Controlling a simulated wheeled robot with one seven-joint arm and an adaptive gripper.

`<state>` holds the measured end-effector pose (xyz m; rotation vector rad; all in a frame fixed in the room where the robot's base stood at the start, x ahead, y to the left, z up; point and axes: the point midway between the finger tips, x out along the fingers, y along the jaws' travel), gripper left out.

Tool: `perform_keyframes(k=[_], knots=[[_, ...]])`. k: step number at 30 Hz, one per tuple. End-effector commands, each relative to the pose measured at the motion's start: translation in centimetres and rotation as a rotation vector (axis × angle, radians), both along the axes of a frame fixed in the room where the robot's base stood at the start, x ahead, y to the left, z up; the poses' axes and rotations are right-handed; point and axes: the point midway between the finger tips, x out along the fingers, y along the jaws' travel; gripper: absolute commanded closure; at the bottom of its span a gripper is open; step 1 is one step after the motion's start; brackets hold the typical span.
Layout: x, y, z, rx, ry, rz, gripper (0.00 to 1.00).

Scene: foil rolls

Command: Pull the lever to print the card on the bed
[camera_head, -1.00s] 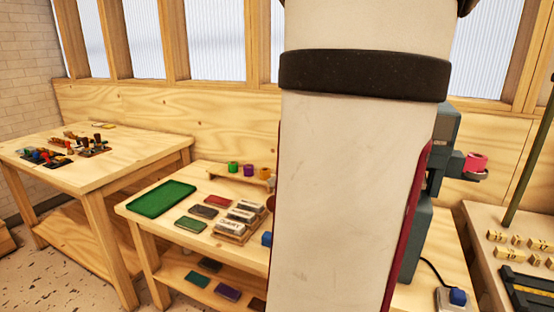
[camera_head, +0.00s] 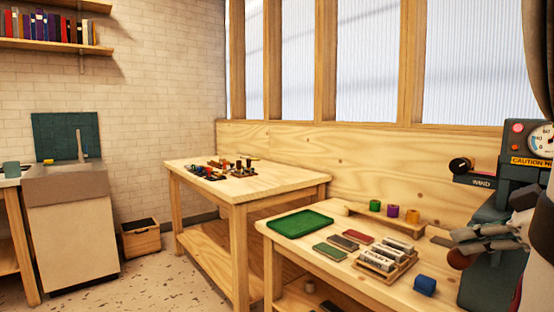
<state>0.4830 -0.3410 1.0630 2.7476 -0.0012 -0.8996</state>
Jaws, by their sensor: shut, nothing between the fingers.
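A dark grey-green machine (camera_head: 515,132) stands at the right edge, cut off by the frame, with a gauge and an orange caution label. My gripper (camera_head: 460,240) is in front of it with its fingers pointing left, shut and empty. A dark red ball (camera_head: 458,259) shows just under the fingers. It may be the lever's knob; its shaft is hidden, and I cannot tell whether the fingers touch it. The bed and the card on it cannot be made out.

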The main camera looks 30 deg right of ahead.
Motion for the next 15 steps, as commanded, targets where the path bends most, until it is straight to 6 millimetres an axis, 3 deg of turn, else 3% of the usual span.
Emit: perform_keyframes(k=[1, 15], knots=[[0.2, 0.1, -1.1, -0.017, -0.001, 0.002, 1.00], [0.1, 0.6, -4.5, -0.155, -0.013, 0.002, 1.00]])
